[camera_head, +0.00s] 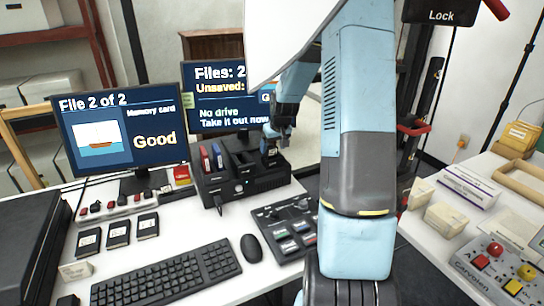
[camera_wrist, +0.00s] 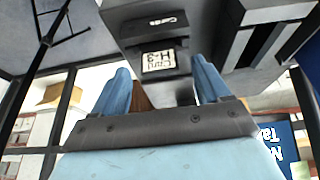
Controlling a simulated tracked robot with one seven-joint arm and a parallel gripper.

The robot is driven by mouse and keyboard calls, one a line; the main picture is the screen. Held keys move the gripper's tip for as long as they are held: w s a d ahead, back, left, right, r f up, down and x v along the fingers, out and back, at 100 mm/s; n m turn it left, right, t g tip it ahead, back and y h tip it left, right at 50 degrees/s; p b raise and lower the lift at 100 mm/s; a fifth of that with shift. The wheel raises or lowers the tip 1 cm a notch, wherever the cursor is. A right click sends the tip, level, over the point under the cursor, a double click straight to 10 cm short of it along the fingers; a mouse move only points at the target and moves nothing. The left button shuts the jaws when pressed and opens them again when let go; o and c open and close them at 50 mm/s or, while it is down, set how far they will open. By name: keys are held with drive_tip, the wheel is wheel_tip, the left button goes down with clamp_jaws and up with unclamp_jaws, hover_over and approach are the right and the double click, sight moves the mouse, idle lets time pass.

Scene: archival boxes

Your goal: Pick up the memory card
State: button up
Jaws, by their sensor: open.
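The memory card (camera_wrist: 158,62) has a white label with dark writing and sits in a slot marked "Cards" on the black dock (camera_wrist: 150,20). In the head view the dock (camera_head: 245,182) stands on the desk below the right screen, and a small pale label shows at its right end beneath my gripper (camera_head: 277,138). In the wrist view my gripper (camera_wrist: 160,70) is open, with one blue finger on each side of the card's label. I see no clear contact between fingers and card.
The left screen (camera_head: 122,135) reads "File 2 of 2" and "Good"; the right screen (camera_head: 215,85) reads "Take it out now". Red and blue cartridges (camera_head: 211,157) stand in the dock. A keyboard (camera_head: 165,275), mouse (camera_head: 251,248) and control panel (camera_head: 285,228) occupy the desk front.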

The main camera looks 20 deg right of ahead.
drive_tip(key=shift+x, duration=1.05)
drive_tip(key=shift+c, duration=0.2)
drive_tip(key=shift+r, duration=0.1)
drive_tip(key=c, duration=1.2)
